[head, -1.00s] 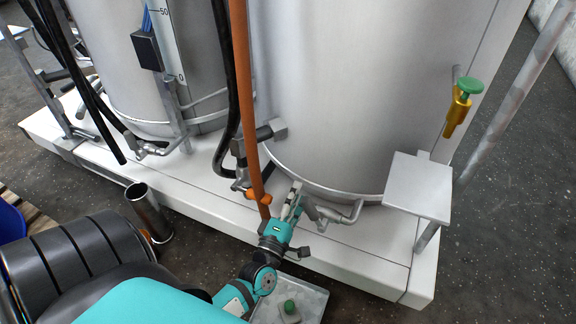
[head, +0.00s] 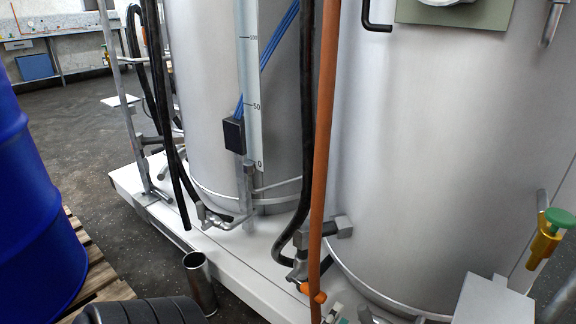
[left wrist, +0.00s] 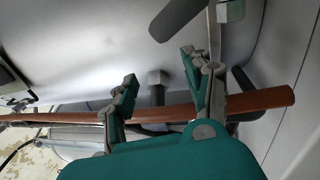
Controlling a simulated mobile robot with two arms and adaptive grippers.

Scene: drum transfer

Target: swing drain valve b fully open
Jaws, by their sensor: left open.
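Low on the right tank (head: 430,150), a grey pipe fitting (head: 300,266) joins the black hose. An orange valve part (head: 313,292) sits below it by the orange hose (head: 325,150). I see no label marking valve b. My left gripper (head: 340,316) shows only in part at the bottom edge of the head view, near the tank's foot. In the left wrist view its two fingers (left wrist: 160,90) are apart. The orange hose (left wrist: 262,99) runs across behind or between them; I cannot tell which. A dark grey lever (left wrist: 178,17) lies beyond the fingertips. My right gripper is out of view.
A second tank (head: 205,110) with a level scale stands at the left on the white plinth (head: 245,262). A metal cup (head: 199,280) stands in front of it. A blue drum (head: 35,200) on a pallet is at far left. A metal plate (head: 490,300) juts out at lower right.

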